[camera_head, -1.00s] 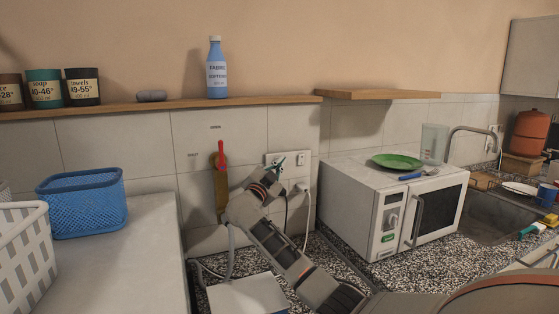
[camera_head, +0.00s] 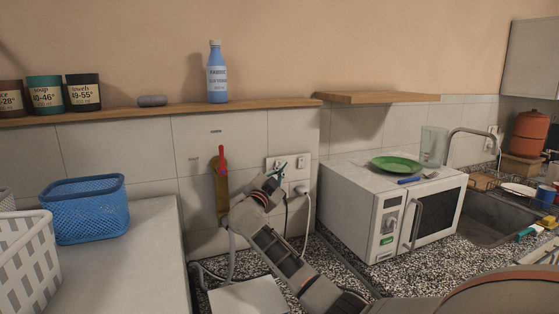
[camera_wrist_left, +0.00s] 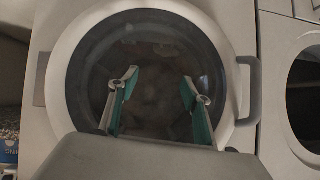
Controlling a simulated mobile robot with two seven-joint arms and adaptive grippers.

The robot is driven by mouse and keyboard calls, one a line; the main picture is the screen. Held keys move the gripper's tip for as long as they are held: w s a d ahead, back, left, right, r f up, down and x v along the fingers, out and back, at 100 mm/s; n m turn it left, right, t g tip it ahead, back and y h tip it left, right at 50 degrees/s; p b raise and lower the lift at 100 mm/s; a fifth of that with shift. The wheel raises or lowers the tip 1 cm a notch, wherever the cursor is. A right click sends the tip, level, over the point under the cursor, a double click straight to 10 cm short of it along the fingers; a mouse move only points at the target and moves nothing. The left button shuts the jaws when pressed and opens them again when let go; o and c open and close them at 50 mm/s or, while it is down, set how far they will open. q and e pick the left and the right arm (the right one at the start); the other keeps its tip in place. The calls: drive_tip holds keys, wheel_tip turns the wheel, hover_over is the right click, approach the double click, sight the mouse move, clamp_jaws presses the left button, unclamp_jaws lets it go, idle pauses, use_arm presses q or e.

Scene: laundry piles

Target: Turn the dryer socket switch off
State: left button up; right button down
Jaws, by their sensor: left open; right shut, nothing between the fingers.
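The white double socket plate (camera_head: 301,162) is on the tiled wall, left of the microwave. It has small switches, and cords hang below it; a white plug (camera_head: 302,188) sits at its lower right. My right gripper (camera_head: 281,172) is shut and empty at the plate's lower left, covering part of it. I cannot tell whether its tip touches a switch, or which way the covered switch is set. My left gripper (camera_wrist_left: 160,78) is open and empty in front of a round, dark-glass machine door (camera_wrist_left: 150,60) in the left wrist view.
A red-handled lever (camera_head: 222,160) on a brass-coloured plate is left of the socket. A microwave (camera_head: 385,225) with a green plate (camera_head: 397,163) on top stands to the right. A wooden shelf (camera_head: 270,102) runs above. A blue basket (camera_head: 85,212) is at left.

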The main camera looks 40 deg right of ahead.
idle(0.3)
drive_tip(key=shift+s+a+f, duration=0.1)
drive_tip(key=shift+s+a, duration=0.15)
drive_tip(key=shift+s, duration=0.55)
drive_tip(key=shift+s+a+f, duration=0.1)
drive_tip(key=shift+s+a, duration=0.15)
drive_tip(key=shift+s, duration=0.55)
drive_tip(key=shift+s+a+f, duration=0.1)
drive_tip(key=shift+s+a, duration=0.15)
drive_tip(key=shift+s, duration=0.55)
